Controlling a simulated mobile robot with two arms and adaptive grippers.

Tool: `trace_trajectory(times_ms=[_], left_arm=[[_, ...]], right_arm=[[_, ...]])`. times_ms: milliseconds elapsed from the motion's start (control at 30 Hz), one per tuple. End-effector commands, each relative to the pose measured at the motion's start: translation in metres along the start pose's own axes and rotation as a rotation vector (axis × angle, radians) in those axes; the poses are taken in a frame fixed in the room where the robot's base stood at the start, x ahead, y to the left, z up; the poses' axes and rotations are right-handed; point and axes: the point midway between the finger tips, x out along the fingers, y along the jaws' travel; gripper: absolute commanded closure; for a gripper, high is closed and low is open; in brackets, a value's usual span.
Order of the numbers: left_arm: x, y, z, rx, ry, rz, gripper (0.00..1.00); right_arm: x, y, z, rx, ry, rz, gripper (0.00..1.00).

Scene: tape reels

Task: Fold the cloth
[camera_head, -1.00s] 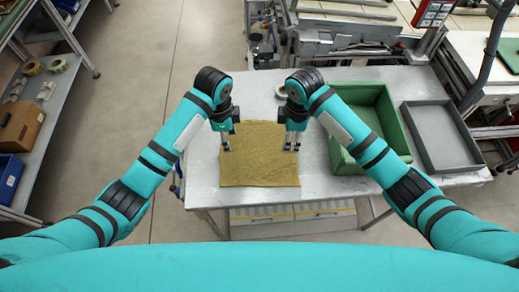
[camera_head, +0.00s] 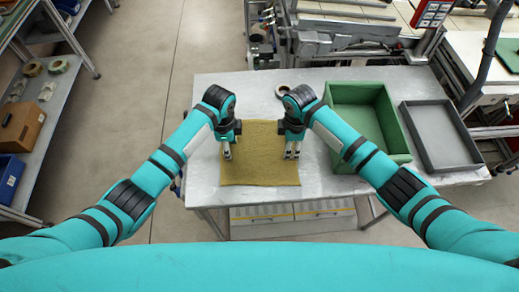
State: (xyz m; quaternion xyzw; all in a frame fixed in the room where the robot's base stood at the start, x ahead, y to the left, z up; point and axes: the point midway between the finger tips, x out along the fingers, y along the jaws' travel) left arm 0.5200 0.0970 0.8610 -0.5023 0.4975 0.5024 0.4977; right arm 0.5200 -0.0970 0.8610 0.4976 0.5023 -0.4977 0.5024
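A mustard-brown cloth (camera_head: 260,165) lies spread nearly flat as a rough square on the left part of the metal table. My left gripper (camera_head: 227,157) points down at the cloth's left edge, about midway along it. My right gripper (camera_head: 292,156) points down at the right edge, level with the left one. The fingers are small in this view, so whether they touch or pinch the cloth cannot be made out. The arms hide the cloth's far corners.
On the metal table (camera_head: 330,188), a green open bin (camera_head: 398,138) stands right of the cloth, close to my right arm. A grey tray (camera_head: 440,137) lies beyond it. A tape reel (camera_head: 284,89) lies behind the cloth. The table's front edge is just below the cloth.

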Motion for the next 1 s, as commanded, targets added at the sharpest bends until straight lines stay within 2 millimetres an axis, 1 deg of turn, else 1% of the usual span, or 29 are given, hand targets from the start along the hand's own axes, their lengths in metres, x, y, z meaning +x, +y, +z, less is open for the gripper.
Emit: trace_trajectory(times_ms=[133, 233, 300, 433, 1000], left_arm=[[0.0006, 0.0002, -0.0001, 0.0, 0.0, 0.0, 0.56], [0.0052, 0.0003, -0.0001, 0.0, 0.0, 0.001, 0.56], [0.0026, 0.0002, -0.0001, 0.0, 0.0, 0.0, 0.56], [0.0029, 0.0005, -0.0001, 0.0, 0.0, 0.001, 0.56], [0.0054, 0.0013, 0.0002, 0.0, -0.001, 0.003, 0.92]], right_arm=[[0.0004, -0.0001, -0.0002, 0.0, 0.0, 0.0, 0.56], [0.0051, -0.0002, -0.0002, 0.0, 0.0, 0.0, 0.56], [0.0025, -0.0001, -0.0002, 0.0, 0.0, 0.0, 0.56], [0.0042, -0.0004, -0.0002, 0.0, 0.0, -0.001, 0.56], [0.0069, -0.0013, 0.0004, 0.0, -0.002, -0.003, 0.92]])
